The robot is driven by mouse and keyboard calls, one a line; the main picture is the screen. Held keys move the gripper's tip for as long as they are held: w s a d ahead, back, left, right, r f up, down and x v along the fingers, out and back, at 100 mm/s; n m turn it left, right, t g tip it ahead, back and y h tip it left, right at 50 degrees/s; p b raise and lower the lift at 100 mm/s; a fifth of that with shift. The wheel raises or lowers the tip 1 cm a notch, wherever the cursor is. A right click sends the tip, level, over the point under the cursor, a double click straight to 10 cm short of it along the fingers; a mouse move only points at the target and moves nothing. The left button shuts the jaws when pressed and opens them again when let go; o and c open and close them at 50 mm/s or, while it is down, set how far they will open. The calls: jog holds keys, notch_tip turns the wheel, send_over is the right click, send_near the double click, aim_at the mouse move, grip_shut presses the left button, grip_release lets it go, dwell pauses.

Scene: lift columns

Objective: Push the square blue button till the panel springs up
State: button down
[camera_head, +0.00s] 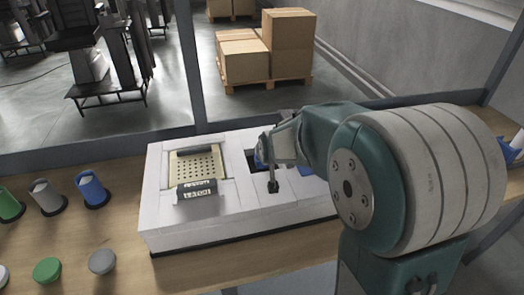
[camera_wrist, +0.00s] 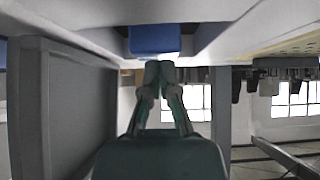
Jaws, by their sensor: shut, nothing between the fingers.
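The blue button (camera_wrist: 155,40) shows in the wrist view as a blue block at the top middle, between pale surfaces. My gripper (camera_wrist: 158,68) is shut and empty, with its fingertips together just below the block in the picture. I cannot tell whether they touch it. In the head view, my arm reaches over the right part of a white console (camera_head: 190,240) and hides much of it. A small blue patch (camera_head: 305,171) shows beside my wrist. The cream perforated panel (camera_head: 198,165), with a dark labelled front piece (camera_head: 197,189), sits in the console's left part.
Green (camera_head: 47,270) and grey (camera_head: 102,262) round pieces are nearer. Cardboard boxes (camera_head: 265,50) lie beyond the table.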

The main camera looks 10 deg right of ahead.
jog(key=shift+f, duration=0.7)
jog(key=shift+s+f, duration=0.35)
jog(key=shift+f, duration=0.15)
jog(key=shift+w+r, duration=0.2)
jog(key=shift+r, duration=0.25)
notch_tip(320, 180, up, 5)
jog(key=shift+f, duration=0.1)
jog(key=v, duration=0.9)
